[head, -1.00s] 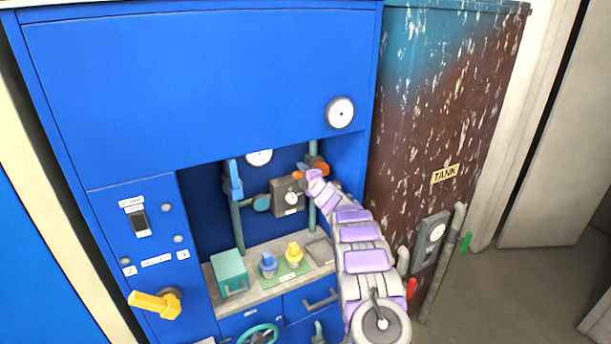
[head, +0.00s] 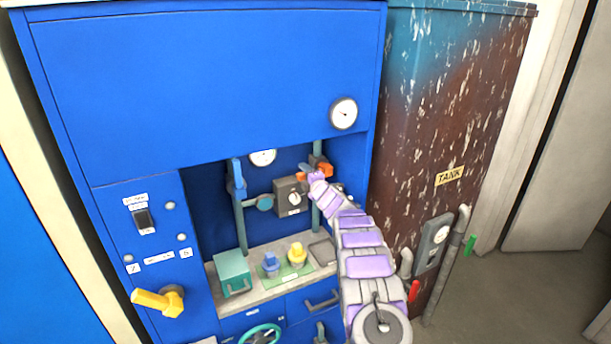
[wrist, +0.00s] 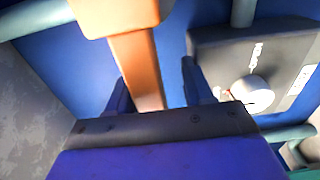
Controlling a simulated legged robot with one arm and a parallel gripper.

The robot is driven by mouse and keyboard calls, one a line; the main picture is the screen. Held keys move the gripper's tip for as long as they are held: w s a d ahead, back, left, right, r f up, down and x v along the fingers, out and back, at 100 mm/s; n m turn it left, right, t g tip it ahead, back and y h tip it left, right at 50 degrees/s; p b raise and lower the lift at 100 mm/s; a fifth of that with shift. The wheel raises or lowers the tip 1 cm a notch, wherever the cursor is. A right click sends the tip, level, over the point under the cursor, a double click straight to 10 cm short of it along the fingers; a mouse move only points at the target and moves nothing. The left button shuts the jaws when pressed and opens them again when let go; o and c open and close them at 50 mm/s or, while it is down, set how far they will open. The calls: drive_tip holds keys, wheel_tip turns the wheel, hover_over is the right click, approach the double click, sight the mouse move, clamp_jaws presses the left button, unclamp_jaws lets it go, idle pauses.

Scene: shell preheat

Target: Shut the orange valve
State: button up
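The orange valve (head: 326,170) sits on the vertical pipe at the right of the cabinet's recess. My gripper (head: 309,171) is at the valve and partly covers it in the head view. In the wrist view the valve's orange handle (wrist: 138,75) reaches down between the two fingers of my gripper (wrist: 158,85). The fingers are apart. The handle lies close to the left finger, with a gap of blue background before the right finger. Whether the left finger touches the handle I cannot tell.
A grey box with a white dial (head: 291,197) is just left of the valve's pipe; it is close to the right finger in the wrist view. A blue valve (head: 237,178) is on the left pipe. A shelf below holds a teal box (head: 233,272) and blue and yellow pieces.

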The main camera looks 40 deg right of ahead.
drive_tip(key=shift+s+r, duration=0.1)
drive_tip(key=shift+r, duration=0.05)
drive_tip(key=shift+s+a+r, duration=0.1)
drive_tip(key=shift+s, duration=0.6)
drive_tip(key=p+v, duration=0.1)
drive_tip(key=v, duration=1.4)
drive_tip(key=shift+s+p, duration=0.35)
drive_tip(key=shift+s, duration=0.05)
drive_tip(key=shift+a, duration=0.15)
drive_tip(key=shift+w, duration=0.1)
